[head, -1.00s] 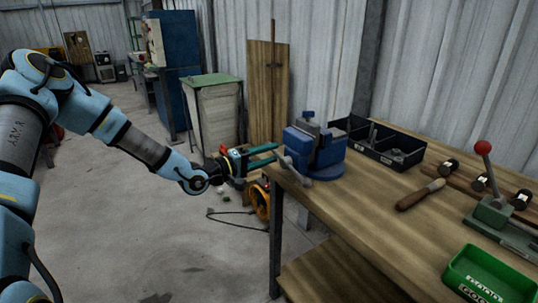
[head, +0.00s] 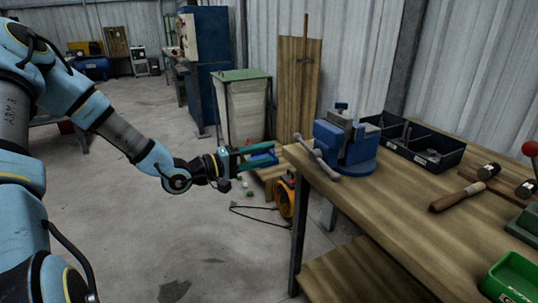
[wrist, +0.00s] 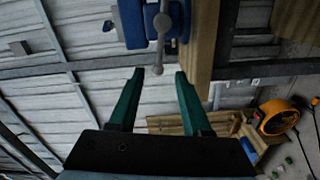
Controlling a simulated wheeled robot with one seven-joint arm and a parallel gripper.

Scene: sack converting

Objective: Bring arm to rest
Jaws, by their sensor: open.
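My gripper (head: 276,155) is open and empty, with two green fingers pointing right toward the near left corner of the wooden workbench (head: 425,215). It is just left of the bench edge and the blue vise (head: 346,145) mounted there. In the wrist view my gripper (wrist: 160,75) shows its two fingers apart with nothing between them. The vise (wrist: 150,18) and its handle appear beyond the fingertips there; I cannot tell the exact gap.
A black divided tray (head: 415,142), a wooden-handled tool (head: 457,197) and a green bin (head: 512,278) are on the bench. An orange-yellow round object (head: 284,198) lies on the floor by the bench leg. Floor to the left is mostly open.

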